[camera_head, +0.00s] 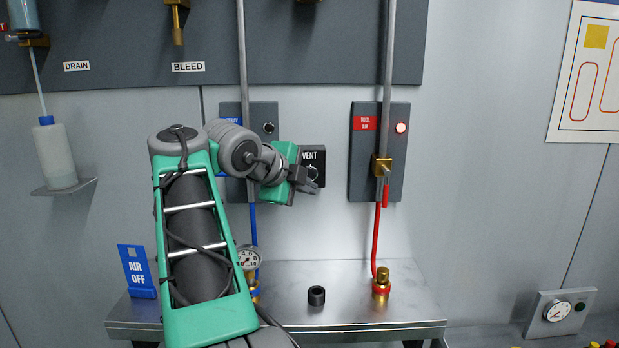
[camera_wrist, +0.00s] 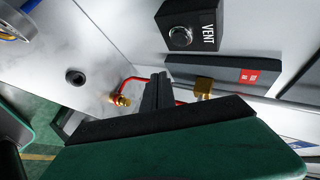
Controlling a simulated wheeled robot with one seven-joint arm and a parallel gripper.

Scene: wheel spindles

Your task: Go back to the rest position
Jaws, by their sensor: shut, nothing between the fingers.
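My gripper (camera_head: 308,186) is in front of the grey wall panel, just below and beside the black VENT box (camera_head: 314,160). My green and grey arm reaches up from the bottom of the head view and bends right toward the VENT box. In the wrist view my gripper's dark fingers (camera_wrist: 157,92) are together with nothing between them. The VENT box (camera_wrist: 190,25) with its round knob is apart from the fingers in that view. Part of the VENT box is hidden by my gripper in the head view.
A steel shelf (camera_head: 340,317) carries a small black ring (camera_head: 316,295), a brass fitting with a red hose (camera_head: 381,283), a gauge (camera_head: 249,258) and a blue AIR OFF sign (camera_head: 137,272). A red-labelled valve panel (camera_head: 363,150) stands right of my gripper.

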